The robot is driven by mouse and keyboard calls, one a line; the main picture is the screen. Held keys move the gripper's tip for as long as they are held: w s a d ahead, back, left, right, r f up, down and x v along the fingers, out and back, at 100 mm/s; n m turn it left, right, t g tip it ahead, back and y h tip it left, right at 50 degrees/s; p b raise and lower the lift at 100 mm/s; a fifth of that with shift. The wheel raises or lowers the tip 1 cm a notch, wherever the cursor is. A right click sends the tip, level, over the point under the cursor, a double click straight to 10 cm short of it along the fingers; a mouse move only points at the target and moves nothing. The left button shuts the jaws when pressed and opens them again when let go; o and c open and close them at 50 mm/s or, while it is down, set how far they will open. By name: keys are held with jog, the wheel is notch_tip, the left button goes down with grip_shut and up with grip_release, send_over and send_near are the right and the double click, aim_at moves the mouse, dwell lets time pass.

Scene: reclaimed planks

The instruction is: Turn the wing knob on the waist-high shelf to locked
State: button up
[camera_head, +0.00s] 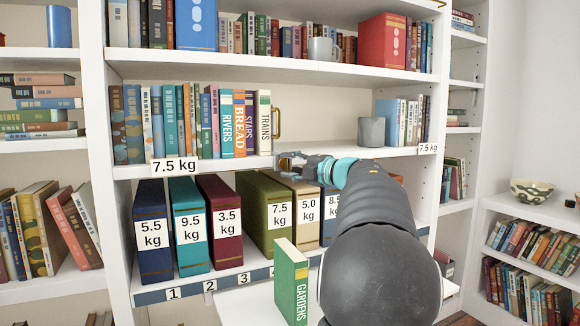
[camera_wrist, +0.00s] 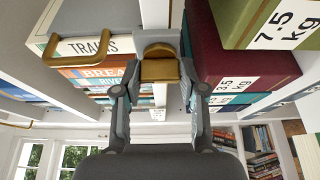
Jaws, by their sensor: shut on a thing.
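The brass wing knob (camera_wrist: 160,68) shows in the wrist view between the two fingers of my gripper (camera_wrist: 160,92). The fingers are shut on it, one on each side. The knob sits at the front edge of the waist-high shelf (camera_head: 330,156). I cannot read any lock marking or tell which way the knob is set.
A brass handle (camera_head: 277,122) stands beside TRAINS, above my gripper. Large weight-labelled volumes, such as the maroon 3.5 kg one (camera_head: 220,220), stand on the shelf below. A green book GARDENS (camera_head: 291,283) stands in front. A grey cup (camera_head: 371,131) is to the right.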

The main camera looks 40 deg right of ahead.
jog(key=o, duration=1.1)
jog(key=shift+o, duration=0.2)
jog(key=s+d, duration=0.1)
jog(key=s, duration=1.1)
jog(key=shift+d, duration=0.4)
jog(key=shift+w, duration=0.1)
